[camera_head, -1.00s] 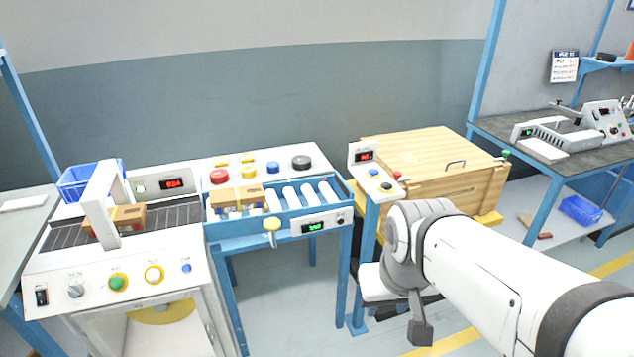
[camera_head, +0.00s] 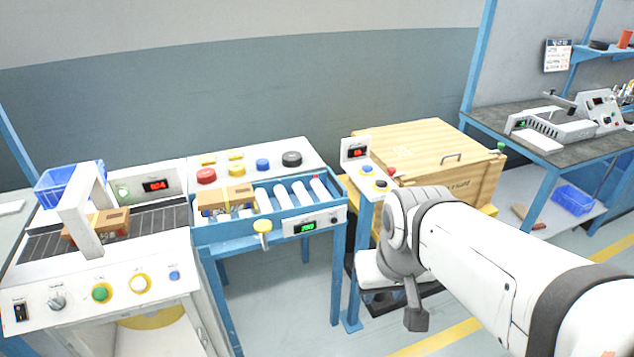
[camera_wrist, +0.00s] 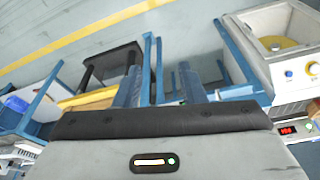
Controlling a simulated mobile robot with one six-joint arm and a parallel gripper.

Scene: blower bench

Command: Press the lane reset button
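No label for the lane reset button is readable. A small dark round button (camera_head: 335,219) sits beside the green display on the front panel of the blue-framed roller lane (camera_head: 225,233). A white post panel (camera_head: 372,178) right of the lane carries blue, dark and red buttons and a red display. My gripper (camera_head: 416,318) hangs low in front of the post, below the panels and apart from every button.
A scanner bench (camera_head: 100,275) with knobs and green, yellow and blue buttons stands left. A wooden crate (camera_head: 435,145) sits behind the post. A dark stool (camera_wrist: 112,60) and blue frame legs show in the wrist view. Open floor lies in front of the lane.

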